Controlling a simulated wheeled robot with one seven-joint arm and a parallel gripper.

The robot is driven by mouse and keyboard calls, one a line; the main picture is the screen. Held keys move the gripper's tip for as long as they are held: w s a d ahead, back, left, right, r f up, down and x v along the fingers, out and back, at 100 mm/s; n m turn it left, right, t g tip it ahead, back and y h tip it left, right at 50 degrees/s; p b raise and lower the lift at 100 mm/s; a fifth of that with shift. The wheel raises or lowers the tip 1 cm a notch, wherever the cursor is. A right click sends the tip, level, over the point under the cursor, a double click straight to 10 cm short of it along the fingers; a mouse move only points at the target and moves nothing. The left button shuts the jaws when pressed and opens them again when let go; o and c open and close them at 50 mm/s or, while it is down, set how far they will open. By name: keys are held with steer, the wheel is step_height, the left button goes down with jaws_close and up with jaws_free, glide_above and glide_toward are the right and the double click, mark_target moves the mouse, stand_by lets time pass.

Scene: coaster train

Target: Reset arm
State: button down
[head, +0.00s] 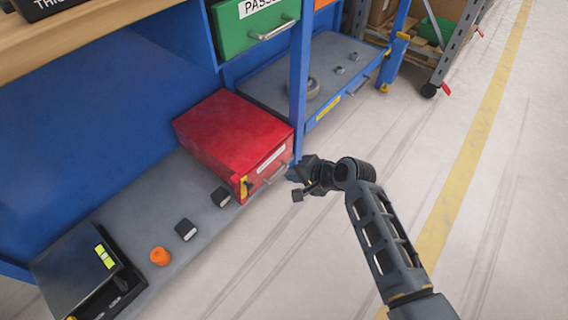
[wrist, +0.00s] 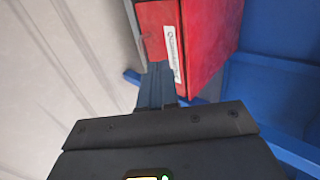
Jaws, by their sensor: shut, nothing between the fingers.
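My gripper (head: 303,187) is at the end of my arm, which reaches in from the lower right of the head view. It hangs over the floor close to the front of a red drawer box (head: 228,135). In the wrist view my gripper (wrist: 158,70) is shut and empty, with its fingers overlapping the picture of the red box (wrist: 207,40). The box has a white label and a front handle (head: 277,174). Whether the fingers touch the box or handle I cannot tell.
A grey shelf (head: 185,160) holds small dark blocks (head: 186,230), an orange piece (head: 160,256) and a black open box (head: 75,275). A blue post (head: 299,85) stands behind my gripper. A green drawer (head: 250,25) is above. The floor (head: 490,220) to the right is clear.

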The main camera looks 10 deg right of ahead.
steer(key=shift+s+d+r, duration=0.1)
steer(key=shift+r, duration=0.05)
steer(key=s+d+f+n+t+h, duration=0.1)
steer(key=s+d, duration=0.1)
steer(key=s, duration=0.6)
steer(key=s+d+f+n+t+h, duration=0.1)
steer(key=s+f+h, duration=0.1)
steer(key=s, duration=0.7)
steer(key=s+d+r+n+t+h, duration=0.1)
steer(key=s+d+r+n, duration=0.1)
steer(key=s+r, duration=0.5)
steer(key=s+d+r+n+t+h, duration=0.1)
steer(key=s+r+n+t, duration=0.15)
steer(key=s, duration=0.75)
steer(key=s+d+r+n+t, duration=0.1)
steer(key=s+r+n, duration=0.1)
steer(key=s+r, duration=0.5)
steer(key=s+r+n+t, duration=0.1)
steer(key=s+r+n, duration=0.15)
steer(key=r, duration=0.75)
step_height(320, 180, up, 25)
steer(key=p, duration=2.4)
steer(key=shift+s+h, duration=0.15)
steer(key=shift+h, duration=0.15)
steer(key=shift+d, duration=0.1)
